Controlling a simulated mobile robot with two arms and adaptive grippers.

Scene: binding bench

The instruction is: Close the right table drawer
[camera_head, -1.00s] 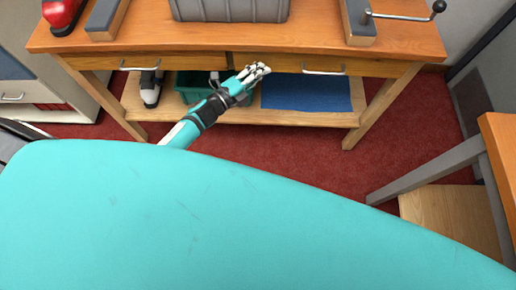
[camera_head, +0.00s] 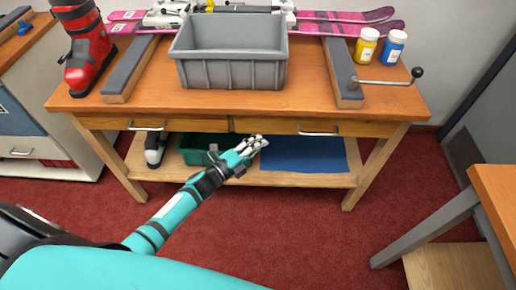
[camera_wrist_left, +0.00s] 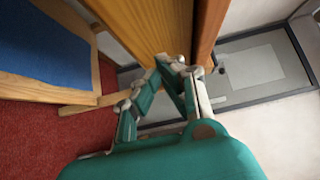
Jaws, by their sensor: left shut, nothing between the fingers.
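The right table drawer (camera_head: 350,129) is a wooden front with a metal bar handle (camera_head: 318,131) under the workbench top. It looks close to flush with the bench; whether a small gap remains I cannot tell. My left gripper (camera_head: 260,144) is shut and empty, just below the drawer's left part in the head view. In the left wrist view its fingertips (camera_wrist_left: 175,63) meet close to a wooden front (camera_wrist_left: 150,24); contact is unclear. My right gripper is not in view.
The left drawer (camera_head: 180,125) sits beside it. On the bench top (camera_head: 300,103) are a grey bin (camera_head: 230,73), a red boot (camera_head: 88,55), skis and two bottles. The lower shelf (camera_head: 290,179) holds a blue mat (camera_head: 305,155) and green crate (camera_head: 200,150). A wooden table stands at right (camera_head: 495,185).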

